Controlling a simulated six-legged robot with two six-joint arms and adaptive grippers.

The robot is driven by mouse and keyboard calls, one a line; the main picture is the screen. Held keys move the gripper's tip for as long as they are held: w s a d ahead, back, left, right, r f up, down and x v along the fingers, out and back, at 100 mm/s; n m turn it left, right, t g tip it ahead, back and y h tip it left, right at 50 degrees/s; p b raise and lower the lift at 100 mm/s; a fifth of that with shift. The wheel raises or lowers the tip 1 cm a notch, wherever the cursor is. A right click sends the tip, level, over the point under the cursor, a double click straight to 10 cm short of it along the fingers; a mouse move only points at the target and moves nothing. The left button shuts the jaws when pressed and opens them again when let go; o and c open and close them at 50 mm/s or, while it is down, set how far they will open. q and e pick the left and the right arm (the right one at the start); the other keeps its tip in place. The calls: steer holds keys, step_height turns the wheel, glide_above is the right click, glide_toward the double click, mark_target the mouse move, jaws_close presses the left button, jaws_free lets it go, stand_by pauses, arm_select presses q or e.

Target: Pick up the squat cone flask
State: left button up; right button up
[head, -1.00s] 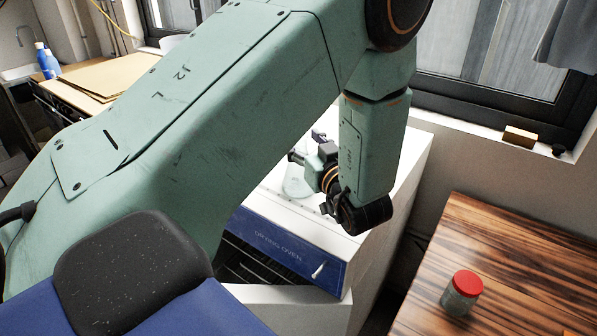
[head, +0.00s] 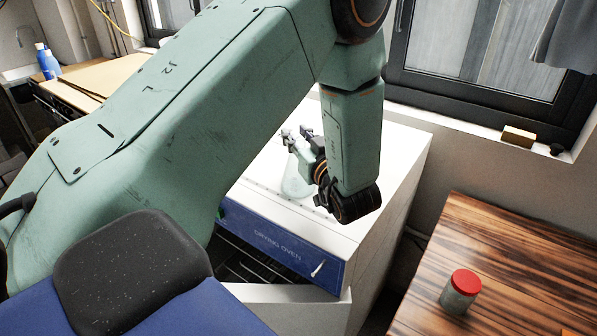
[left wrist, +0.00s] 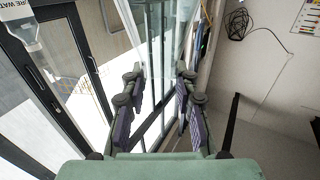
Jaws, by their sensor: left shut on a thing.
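The squat cone flask (head: 296,186) is clear, faintly green glass and stands upright at the top of the drying oven (head: 391,166). I cannot tell whether its base touches the oven top. My left gripper (head: 291,136) is at the flask's neck and shut on it. My left forearm and wrist hide part of its right side. In the left wrist view, the two fingers of my left gripper (left wrist: 160,88) close around clear glass (left wrist: 160,38). My right gripper is not in view.
A jar with a red lid (head: 461,291) stands on the striped wooden table (head: 530,250) at the right. The oven's front door (head: 290,306) hangs open below its blue panel. A window and sill lie behind. A blue bottle (head: 46,60) stands far left.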

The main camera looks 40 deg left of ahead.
arm_select(q)
steer(key=shift+c, duration=1.4)
steer(key=shift+w+f, duration=0.1)
steer(key=shift+w, duration=0.1)
jaws_close()
steer(key=shift+s, duration=0.1)
